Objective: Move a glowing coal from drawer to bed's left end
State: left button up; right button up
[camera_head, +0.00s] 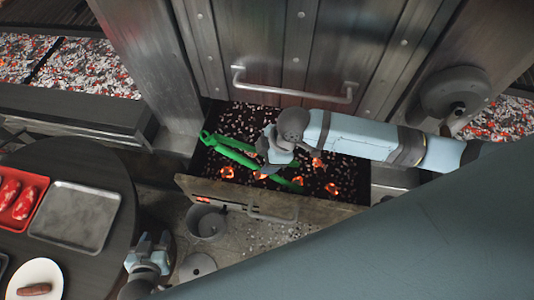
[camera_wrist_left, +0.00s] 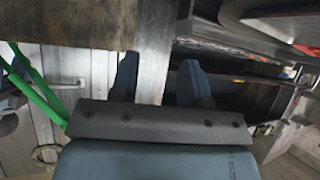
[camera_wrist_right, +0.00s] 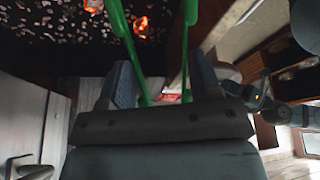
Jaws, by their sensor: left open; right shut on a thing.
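The open drawer (camera_head: 190,186) holds dark coals and several glowing coals (camera_head: 297,183). Green tongs (camera_head: 232,156) reach into it. My right gripper (camera_head: 270,160) is shut on the tongs, whose two arms run forward between its fingers in the right wrist view (camera_wrist_right: 128,45). The ember bed's left part (camera_head: 80,65) glows at the upper left.
The round table (camera_head: 120,195) at left carries a metal tray (camera_head: 75,217), a red tray (camera_head: 40,212) with meat, and a white plate (camera_head: 52,275). A pot (camera_head: 207,222) stands below the drawer front. A metal door with a handle (camera_head: 295,92) rises behind the drawer.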

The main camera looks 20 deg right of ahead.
dwell(0.3)
jog(key=shift+w+a+p, duration=0.2)
jog(key=shift+w+p, duration=0.15)
grip_shut()
notch_tip(320, 180, up, 16)
jog(key=shift+f, duration=0.25)
dwell(1.6)
